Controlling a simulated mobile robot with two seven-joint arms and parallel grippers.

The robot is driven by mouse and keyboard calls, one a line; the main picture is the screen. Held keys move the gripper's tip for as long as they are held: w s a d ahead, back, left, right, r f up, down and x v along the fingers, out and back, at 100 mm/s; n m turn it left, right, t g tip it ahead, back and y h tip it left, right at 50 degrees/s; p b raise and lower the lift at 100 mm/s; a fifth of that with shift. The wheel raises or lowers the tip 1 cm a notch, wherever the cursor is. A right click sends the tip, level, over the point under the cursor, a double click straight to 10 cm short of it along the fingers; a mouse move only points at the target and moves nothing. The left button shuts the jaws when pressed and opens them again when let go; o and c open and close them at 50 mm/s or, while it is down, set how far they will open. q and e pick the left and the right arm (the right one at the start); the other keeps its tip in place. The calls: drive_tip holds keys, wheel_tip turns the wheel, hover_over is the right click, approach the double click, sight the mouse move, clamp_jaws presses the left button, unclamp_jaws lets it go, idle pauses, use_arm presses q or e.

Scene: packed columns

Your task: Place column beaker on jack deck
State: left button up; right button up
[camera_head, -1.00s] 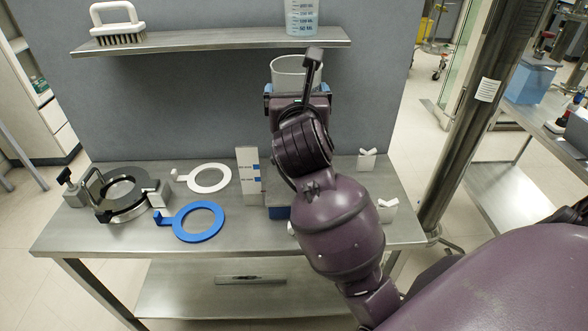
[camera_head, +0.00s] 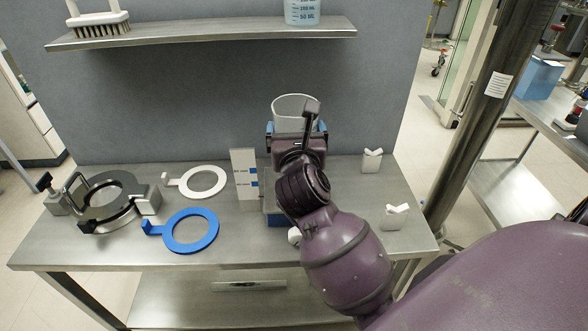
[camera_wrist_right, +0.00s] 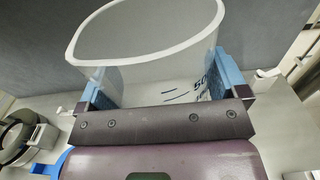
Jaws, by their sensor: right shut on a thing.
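The column beaker (camera_head: 294,112) is a clear, wide-mouthed vessel, upright beyond my right wrist. My right gripper (camera_head: 297,130) is shut on it, with blue finger pads on either side. In the right wrist view the beaker (camera_wrist_right: 150,45) fills the upper middle between the pads of the gripper (camera_wrist_right: 160,88), and dark markings show on its wall. The jack, a blue and grey block (camera_head: 277,212), stands on the table below the gripper, mostly hidden by my right arm. I cannot tell whether the beaker touches its deck. My left gripper is not in view.
A white card with blue marks (camera_head: 245,175) stands left of the jack. A blue ring (camera_head: 190,247), a white ring (camera_head: 222,184) and a dark ring clamp (camera_head: 85,212) lie further left. White V-shaped holders (camera_head: 372,160) stand at right. A shelf (camera_head: 200,35) overhangs the back.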

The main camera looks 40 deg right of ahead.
wheel_tip(320, 180, down, 2)
drive_tip(key=shift+f, duration=0.45)
drive_tip(key=shift+f+b, duration=0.35)
drive_tip(key=shift+f, duration=0.05)
wheel_tip(320, 180, down, 5)
drive_tip(key=shift+r+b, duration=0.1)
drive_tip(key=shift+b, duration=0.65)
drive_tip(key=shift+f, duration=0.25)
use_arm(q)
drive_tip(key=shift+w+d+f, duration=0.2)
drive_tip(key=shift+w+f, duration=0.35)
